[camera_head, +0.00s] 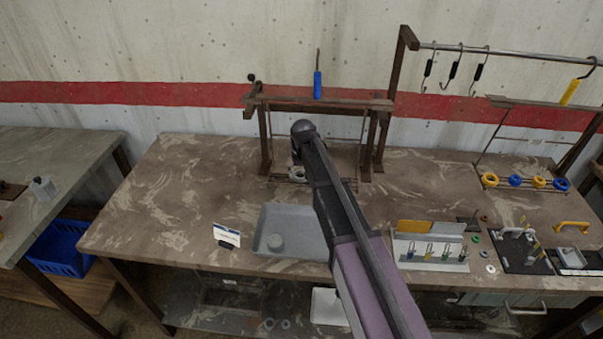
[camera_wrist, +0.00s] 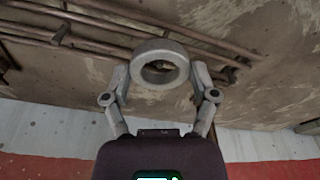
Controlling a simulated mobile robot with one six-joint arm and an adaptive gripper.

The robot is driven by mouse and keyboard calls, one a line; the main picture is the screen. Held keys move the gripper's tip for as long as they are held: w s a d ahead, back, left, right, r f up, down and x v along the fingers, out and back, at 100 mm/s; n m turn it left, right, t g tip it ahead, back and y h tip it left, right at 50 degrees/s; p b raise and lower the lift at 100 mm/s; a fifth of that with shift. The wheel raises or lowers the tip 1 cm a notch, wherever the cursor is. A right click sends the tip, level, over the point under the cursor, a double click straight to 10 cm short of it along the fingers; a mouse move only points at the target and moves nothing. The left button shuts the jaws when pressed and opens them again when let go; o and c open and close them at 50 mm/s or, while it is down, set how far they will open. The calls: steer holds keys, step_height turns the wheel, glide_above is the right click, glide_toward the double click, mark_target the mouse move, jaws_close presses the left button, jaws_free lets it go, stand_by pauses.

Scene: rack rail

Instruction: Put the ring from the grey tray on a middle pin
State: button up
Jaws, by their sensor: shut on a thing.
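A thick grey ring (camera_wrist: 163,83) is held between the two fingers of my gripper (camera_wrist: 161,75) in the wrist view. My gripper is shut on its sides, and its hole shows. In the head view the ring (camera_head: 297,174) is small and partly hidden by my arm. It is at the low rails of the wooden rack (camera_head: 265,140). The wrist view shows these brown rails (camera_wrist: 100,42) with short pins, one pin (camera_wrist: 61,33) at left. I cannot tell whether the ring touches a pin.
A small sign (camera_head: 227,235) stands left of the tray. A panel with coloured pieces (camera_head: 430,250) and a black board (camera_head: 520,252) stand at right. Blue and yellow rings (camera_head: 515,180) sit on another rack at the far right. The table's left part is clear.

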steer(key=shift+f+b, duration=0.45)
steer(key=shift+f, duration=0.1)
stand_by(0.4)
steer(key=o, duration=1)
steer(key=shift+r, duration=0.1)
